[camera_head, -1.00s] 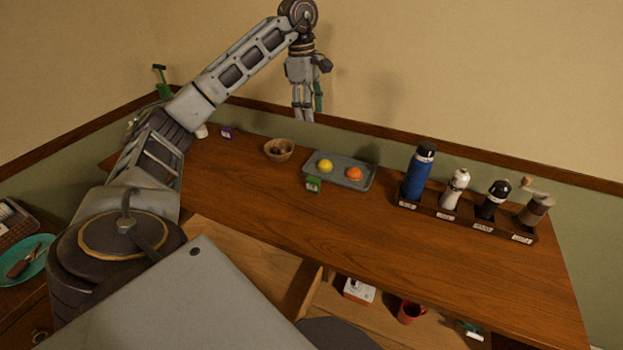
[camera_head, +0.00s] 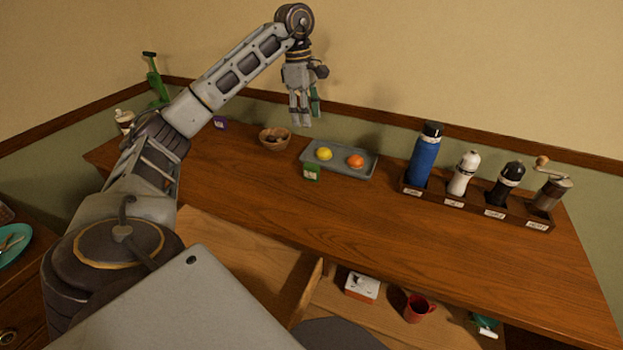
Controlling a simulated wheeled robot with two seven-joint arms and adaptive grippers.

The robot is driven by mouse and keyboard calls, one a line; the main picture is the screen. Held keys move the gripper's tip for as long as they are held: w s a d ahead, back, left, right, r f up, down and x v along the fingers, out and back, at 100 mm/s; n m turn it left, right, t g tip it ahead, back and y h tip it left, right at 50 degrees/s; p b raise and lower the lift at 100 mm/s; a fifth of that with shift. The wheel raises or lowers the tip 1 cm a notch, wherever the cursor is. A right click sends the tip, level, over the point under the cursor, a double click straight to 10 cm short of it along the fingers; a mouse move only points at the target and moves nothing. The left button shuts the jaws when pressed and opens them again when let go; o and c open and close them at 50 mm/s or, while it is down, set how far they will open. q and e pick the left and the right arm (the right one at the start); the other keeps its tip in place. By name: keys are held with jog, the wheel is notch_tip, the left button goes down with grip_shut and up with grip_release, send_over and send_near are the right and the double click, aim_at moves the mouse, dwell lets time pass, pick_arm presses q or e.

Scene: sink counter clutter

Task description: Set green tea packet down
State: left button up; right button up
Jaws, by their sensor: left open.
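A small green packet with a pale label (camera_head: 311,173), which looks like the green tea packet, stands on the wooden counter at the front left edge of the grey tray. My left gripper (camera_head: 301,121) hangs fingers down, above and behind the tray's left end. It is open and apart from the packet. A narrow green shape shows beside its right finger; I cannot tell what it is. My right gripper is out of view.
The grey tray (camera_head: 338,169) holds a lemon (camera_head: 324,154) and an orange (camera_head: 356,161). A wooden bowl (camera_head: 274,139) stands left. A rack (camera_head: 477,209) holds a blue bottle (camera_head: 424,157) and several grinders. The counter's front middle is clear; an open drawer (camera_head: 246,256) lies below.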

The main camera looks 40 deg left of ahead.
aim_at(311, 166)
pick_arm(q)
notch_tip(311, 166, down, 6)
jog(key=b, duration=0.5)
jog(key=shift+r, duration=0.2)
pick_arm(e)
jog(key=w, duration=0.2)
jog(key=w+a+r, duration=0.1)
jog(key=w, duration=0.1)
pick_arm(q)
jog(key=shift+f, duration=0.1)
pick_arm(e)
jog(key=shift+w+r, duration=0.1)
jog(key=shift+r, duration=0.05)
pick_arm(q)
jog(key=f+b, duration=0.2)
jog(key=f, duration=0.1)
jog(key=shift+d+f, duration=0.2)
jog(key=shift+w+d+f+b, duration=0.15)
jog(key=shift+f+b, duration=0.1)
jog(key=shift+f, duration=1)
jog(key=shift+d+f+b, duration=0.1)
jog(key=shift+f+b, duration=0.1)
jog(key=shift+f, duration=1)
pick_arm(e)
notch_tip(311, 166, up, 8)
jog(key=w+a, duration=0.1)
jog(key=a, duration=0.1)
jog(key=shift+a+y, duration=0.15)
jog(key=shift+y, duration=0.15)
